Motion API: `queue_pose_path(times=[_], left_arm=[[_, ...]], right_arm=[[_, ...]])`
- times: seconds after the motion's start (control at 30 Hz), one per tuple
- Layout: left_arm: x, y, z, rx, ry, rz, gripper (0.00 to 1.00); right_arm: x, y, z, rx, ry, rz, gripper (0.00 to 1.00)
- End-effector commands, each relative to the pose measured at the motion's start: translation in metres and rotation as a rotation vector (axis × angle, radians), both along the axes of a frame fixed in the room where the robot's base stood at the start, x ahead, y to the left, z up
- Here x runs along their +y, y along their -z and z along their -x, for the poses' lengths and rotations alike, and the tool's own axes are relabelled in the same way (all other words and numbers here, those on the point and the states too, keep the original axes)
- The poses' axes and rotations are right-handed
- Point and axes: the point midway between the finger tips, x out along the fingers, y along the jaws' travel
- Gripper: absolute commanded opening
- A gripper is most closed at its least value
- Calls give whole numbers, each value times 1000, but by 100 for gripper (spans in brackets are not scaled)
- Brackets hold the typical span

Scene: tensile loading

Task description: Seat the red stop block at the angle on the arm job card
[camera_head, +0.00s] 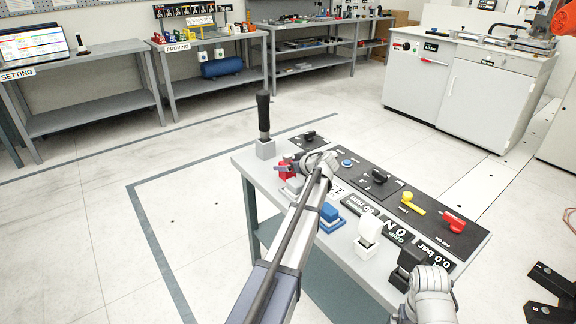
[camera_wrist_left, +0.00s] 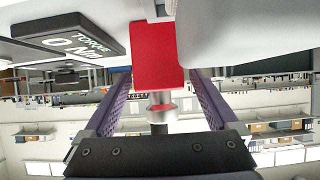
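The red stop block (camera_head: 286,172) is at the far left end of the bench, beside the grey base of a black-handled lever. My left gripper (camera_head: 292,167) is at the block; its fingers are small and partly hidden by my wrist in the head view. In the left wrist view the red block (camera_wrist_left: 156,58) fills the space between the two purple fingers (camera_wrist_left: 160,76). A narrow gap shows on each side, so the gripper looks open around it. A silver post shows below the block. The angle on the job card cannot be read.
The bench (camera_head: 247,166) holds a black lever (camera_head: 263,116), a blue block (camera_head: 330,217), a white block (camera_head: 369,229), and yellow (camera_head: 412,203) and red (camera_head: 454,221) handles on a dark panel. A torque display (camera_wrist_left: 72,40) is near the fingers. Open floor lies left.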

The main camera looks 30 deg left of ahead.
Motion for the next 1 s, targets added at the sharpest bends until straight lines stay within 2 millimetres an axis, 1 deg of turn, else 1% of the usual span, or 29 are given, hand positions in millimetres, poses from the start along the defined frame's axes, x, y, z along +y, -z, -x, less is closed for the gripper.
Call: queue_pose_path(times=[0.17, 0.27, 0.37, 0.5, 0.7, 0.83, 1.0], left_arm=[[0, 0, 0, 0, 0, 0, 92], [0, -5, 0, 0, 0, 0, 92], [-12, -13, 6, 0, 1, 0, 92], [-35, -28, 16, 0, 3, -1, 92], [-68, -47, 29, 1, 3, 0, 92], [-83, -55, 35, 0, 2, 0, 92], [-94, -60, 40, 0, 0, 0, 92]], right_arm=[[0, 0, 0, 0, 0, 0, 100], [0, -5, 0, 0, 0, 0, 100], [0, -13, 0, 0, 0, 0, 100], [0, -28, 0, 0, 0, 0, 100], [0, -47, 0, 0, 0, 0, 100], [0, -55, 0, 0, 0, 0, 100], [0, -60, 0, 0, 0, 0, 100]])
